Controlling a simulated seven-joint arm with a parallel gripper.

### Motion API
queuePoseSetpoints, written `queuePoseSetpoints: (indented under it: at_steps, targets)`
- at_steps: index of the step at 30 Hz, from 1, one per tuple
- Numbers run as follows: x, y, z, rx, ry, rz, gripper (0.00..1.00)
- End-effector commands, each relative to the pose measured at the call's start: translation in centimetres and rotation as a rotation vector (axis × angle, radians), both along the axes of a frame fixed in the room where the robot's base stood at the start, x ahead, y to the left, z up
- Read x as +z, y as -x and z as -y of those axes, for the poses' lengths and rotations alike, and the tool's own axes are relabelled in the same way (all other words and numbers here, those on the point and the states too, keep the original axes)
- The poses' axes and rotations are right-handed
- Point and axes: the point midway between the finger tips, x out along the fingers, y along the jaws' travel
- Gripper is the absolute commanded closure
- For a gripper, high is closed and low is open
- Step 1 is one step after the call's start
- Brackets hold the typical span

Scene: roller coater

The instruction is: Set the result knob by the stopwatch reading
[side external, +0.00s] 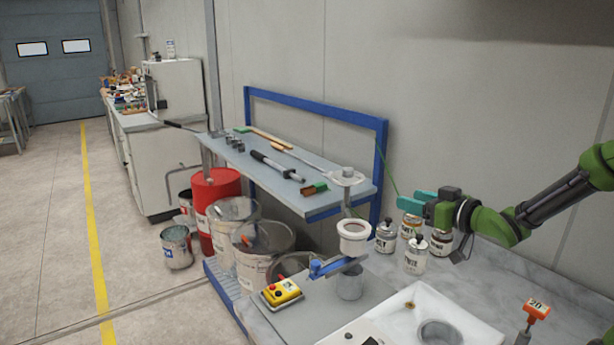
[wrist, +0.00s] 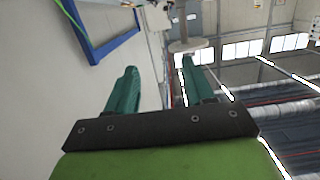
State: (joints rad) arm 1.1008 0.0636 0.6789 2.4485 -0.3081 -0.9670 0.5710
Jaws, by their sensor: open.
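My gripper (side external: 400,200) is open and empty at the right in the side external view, raised above several labelled jars. In the wrist view my gripper (wrist: 158,66) shows two teal fingers spread apart with nothing between them. A white panel (side external: 362,331) with small dark round parts lies at the bottom edge, partly cut off. I cannot tell whether the result knob or the stopwatch is on it, and no reading is legible. A yellow box (side external: 283,292) with red buttons sits on the bench left of it, away from my gripper.
A white cup (side external: 354,236) stands on a blue-armed stand above a grey beaker (side external: 350,284). Jars (side external: 416,254) stand below my gripper. A tool shelf (side external: 328,204) stands behind.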

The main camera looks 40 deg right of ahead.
Motion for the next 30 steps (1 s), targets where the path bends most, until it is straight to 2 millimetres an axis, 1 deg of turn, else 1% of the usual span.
queuePoseSetpoints:
  at_steps: [1, 3, 6, 8, 11, 14, 19, 27, 30]
  targets:
    - [0.9, -0.3, -1.3, 0.053, 0.007, 0.049, 0.47]
    - [2.1, -0.3, -2.2, 0.099, 0.016, 0.104, 0.47]
    - [2.9, -0.3, -2.9, 0.134, 0.017, 0.145, 0.47]
    - [3.1, -0.5, -3.1, 0.141, 0.013, 0.156, 0.47]
    - [3.1, -1.4, -3.2, 0.141, 0.005, 0.156, 0.47]
    - [3.1, -2.9, -3.4, 0.141, 0.003, 0.156, 0.47]
    - [3.1, -5.9, -3.7, 0.138, 0.0, 0.155, 0.47]
    - [3.1, -11.8, -4.7, 0.141, 0.002, 0.154, 0.47]
    - [3.1, -13.7, -4.9, 0.14, 0.006, 0.155, 0.47]
